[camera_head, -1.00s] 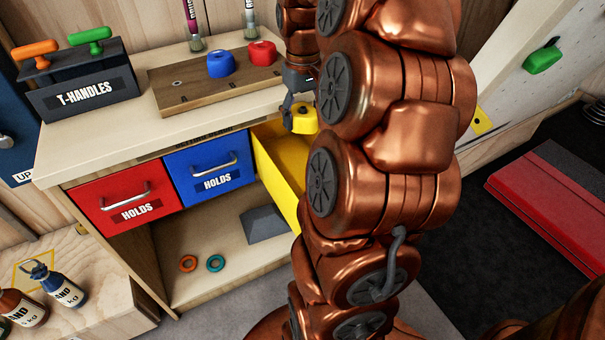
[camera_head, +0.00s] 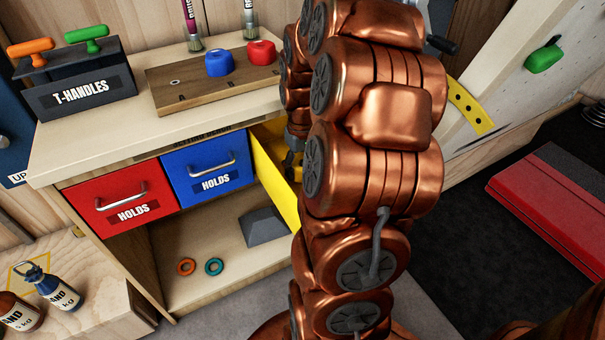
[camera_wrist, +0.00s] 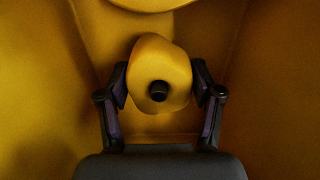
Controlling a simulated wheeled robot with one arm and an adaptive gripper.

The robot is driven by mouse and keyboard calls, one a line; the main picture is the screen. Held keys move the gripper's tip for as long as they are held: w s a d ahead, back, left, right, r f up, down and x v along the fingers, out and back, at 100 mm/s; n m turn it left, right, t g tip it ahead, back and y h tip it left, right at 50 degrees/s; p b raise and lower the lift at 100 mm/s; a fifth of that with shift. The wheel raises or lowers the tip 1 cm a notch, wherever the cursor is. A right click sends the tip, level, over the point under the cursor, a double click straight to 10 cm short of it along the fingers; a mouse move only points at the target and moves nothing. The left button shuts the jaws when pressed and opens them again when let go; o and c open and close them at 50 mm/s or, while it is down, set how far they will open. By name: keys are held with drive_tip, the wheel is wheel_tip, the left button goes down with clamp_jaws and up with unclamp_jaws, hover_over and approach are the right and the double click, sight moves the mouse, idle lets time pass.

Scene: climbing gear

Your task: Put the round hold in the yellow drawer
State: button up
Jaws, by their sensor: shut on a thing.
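The round hold is yellow with a dark bolt hole in its middle. In the wrist view the hold (camera_wrist: 160,68) sits between the two fingers of my gripper (camera_wrist: 160,92), which is shut on it. Yellow walls of the yellow drawer (camera_wrist: 45,75) surround them on both sides. In the head view the yellow drawer (camera_head: 268,172) is pulled open, and my gripper (camera_head: 291,168) reaches down into it. My arm covers most of the gripper, the hold and the drawer's right part. I cannot tell whether the hold touches the drawer floor.
A red drawer (camera_head: 119,202) and a blue drawer (camera_head: 210,168) are closed to the left. On the bench above, a wooden board (camera_head: 215,90) carries a blue hold (camera_head: 220,63) and a red hold (camera_head: 262,53). A T-handle rack (camera_head: 75,82) stands at the left.

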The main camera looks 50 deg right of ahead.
drive_tip(key=shift+f, duration=1.3)
drive_tip(key=shift+f, duration=0.15)
drive_tip(key=o, duration=1.4)
wheel_tip(320, 180, up, 12)
drive_tip(key=shift+r+p, duration=0.2)
drive_tip(key=shift+p, duration=0.45)
